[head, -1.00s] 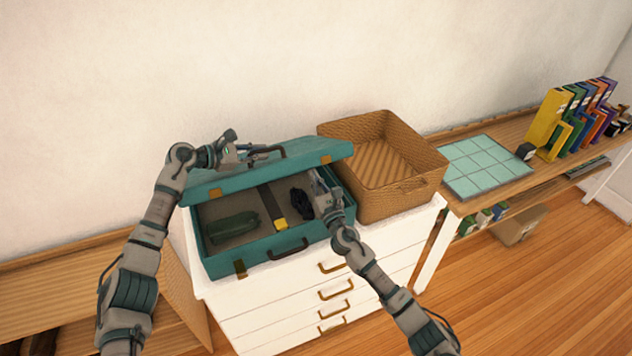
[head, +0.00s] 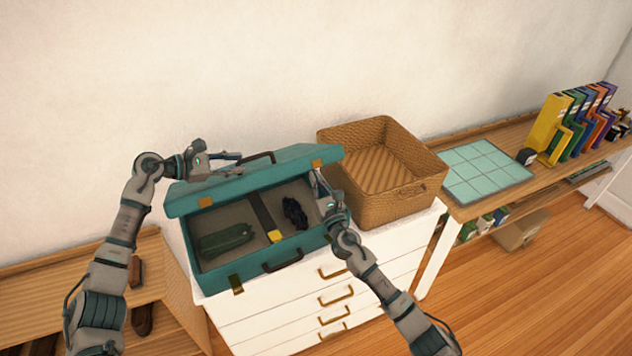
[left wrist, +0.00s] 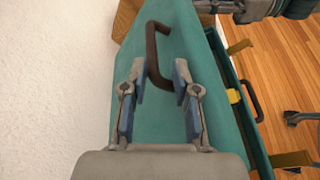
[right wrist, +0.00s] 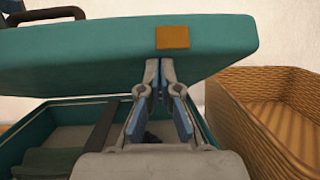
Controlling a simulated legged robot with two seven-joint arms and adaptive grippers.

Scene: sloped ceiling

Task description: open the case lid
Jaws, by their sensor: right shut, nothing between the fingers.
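The teal case (head: 310,240) sits on the white drawer unit. Its lid (head: 250,180) is partly raised and tilted over the back of the open base. My left gripper (head: 240,163) is open above the lid's outer face; in the left wrist view its fingers (left wrist: 158,75) are spread, with the dark lid handle (left wrist: 153,45) just ahead of and between them. My right gripper (head: 316,176) is shut and empty at the lid's right front edge. In the right wrist view its tips (right wrist: 160,68) are at the lid's lower edge, below a brass latch (right wrist: 172,37); contact seems likely.
Inside the case lie a green item (head: 226,239), a dark item (head: 294,212) and a divider strip. A wicker basket (head: 400,205) stands close at the right. The wall (head: 250,70) is behind. A shelf with a tiled mat (head: 485,168) and binders is further right.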

